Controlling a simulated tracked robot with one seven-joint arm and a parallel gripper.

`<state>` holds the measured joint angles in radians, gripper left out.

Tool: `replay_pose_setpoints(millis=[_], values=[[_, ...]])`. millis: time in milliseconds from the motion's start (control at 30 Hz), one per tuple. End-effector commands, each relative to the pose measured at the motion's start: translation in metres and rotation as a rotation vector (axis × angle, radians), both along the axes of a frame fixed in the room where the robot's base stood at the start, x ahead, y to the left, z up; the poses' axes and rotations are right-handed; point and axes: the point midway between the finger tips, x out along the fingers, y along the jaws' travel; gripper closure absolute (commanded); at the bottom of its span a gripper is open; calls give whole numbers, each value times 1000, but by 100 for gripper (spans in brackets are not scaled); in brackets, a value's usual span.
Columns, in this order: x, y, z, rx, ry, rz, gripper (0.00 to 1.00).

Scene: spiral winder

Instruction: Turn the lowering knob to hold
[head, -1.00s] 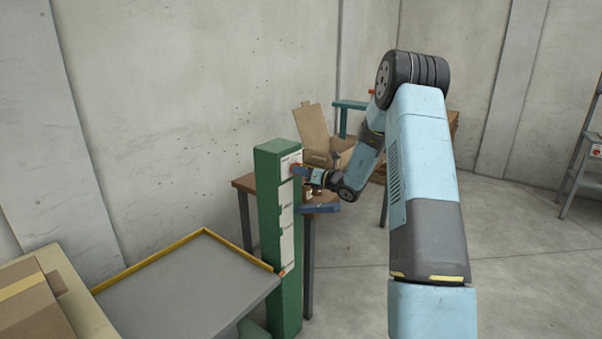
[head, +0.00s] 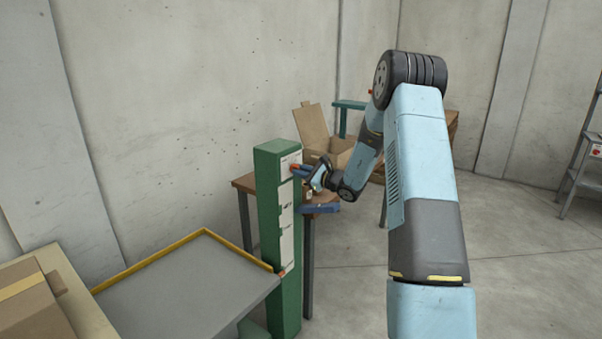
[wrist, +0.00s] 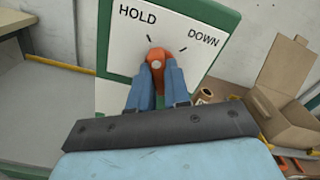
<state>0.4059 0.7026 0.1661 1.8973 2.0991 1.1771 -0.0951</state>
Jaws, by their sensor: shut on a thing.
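The orange lowering knob (wrist: 158,60) is on a white panel (wrist: 120,62) with the words HOLD and DOWN, each with a black tick mark. My gripper (wrist: 158,78) is shut on the knob, with a blue finger on either side of it. The knob's upper end lies near the HOLD tick; its exact angle is hard to tell. In the head view the green post (head: 268,220) carries the panel near its top, and my gripper (head: 298,170) reaches it from the right. The fingers hide part of the knob.
A grey platform with a yellow rim (head: 190,280) stands left of the post. A table with an open cardboard box (head: 345,155) is behind. Open floor lies to the right.

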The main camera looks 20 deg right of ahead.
Motion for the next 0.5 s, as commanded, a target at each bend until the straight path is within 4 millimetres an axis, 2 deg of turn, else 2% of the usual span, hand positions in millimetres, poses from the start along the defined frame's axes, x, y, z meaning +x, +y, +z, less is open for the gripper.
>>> replay_pose_setpoints(millis=[500], values=[[-1,0,-3,-165,-117,0,100]])
